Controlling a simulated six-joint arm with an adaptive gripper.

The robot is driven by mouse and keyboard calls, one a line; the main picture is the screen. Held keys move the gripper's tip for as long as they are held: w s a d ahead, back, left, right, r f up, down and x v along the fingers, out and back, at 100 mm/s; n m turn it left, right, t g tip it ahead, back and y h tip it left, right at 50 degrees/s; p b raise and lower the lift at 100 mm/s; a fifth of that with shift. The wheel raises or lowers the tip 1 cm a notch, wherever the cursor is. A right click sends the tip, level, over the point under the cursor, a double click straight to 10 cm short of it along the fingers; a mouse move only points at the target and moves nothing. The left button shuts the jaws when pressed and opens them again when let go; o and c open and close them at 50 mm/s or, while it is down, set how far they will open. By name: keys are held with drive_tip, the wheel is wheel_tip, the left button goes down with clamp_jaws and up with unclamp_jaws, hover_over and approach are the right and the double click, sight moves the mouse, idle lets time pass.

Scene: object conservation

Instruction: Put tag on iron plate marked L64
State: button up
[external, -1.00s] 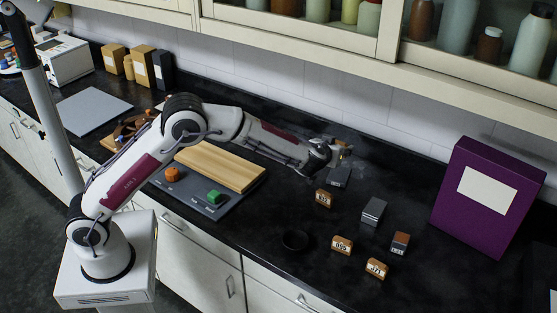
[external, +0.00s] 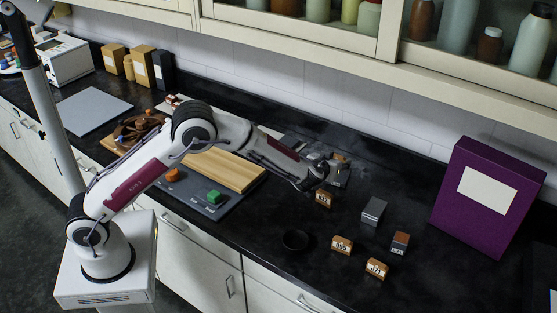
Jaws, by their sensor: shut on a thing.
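Small brown tags with white number labels stand on the black bench: one (external: 341,245) at the front, one (external: 376,268) further right, and one (external: 323,199) just below my gripper (external: 312,184). My gripper is low over the bench and shut on this last tag, though the fingers and the contact are hard to make out. Another grey block (external: 341,178) is partly hidden behind my gripper. I cannot read L64 on any of them.
A round black dish (external: 296,241) lies left of the front tags. A purple box (external: 487,200) stands at the right.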

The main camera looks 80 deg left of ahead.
drive_tip(key=shift+f, duration=0.45)
drive_tip(key=shift+f, duration=0.1)
drive_tip(key=shift+f, duration=1.75)
drive_tip(key=shift+f, duration=0.1)
drive_tip(key=o, duration=0.8)
drive_tip(key=shift+s+d+r, duration=0.2)
drive_tip(key=shift+d+r, duration=0.1)
drive_tip(key=v, duration=1.1)
drive_tip(key=shift+s, duration=0.15)
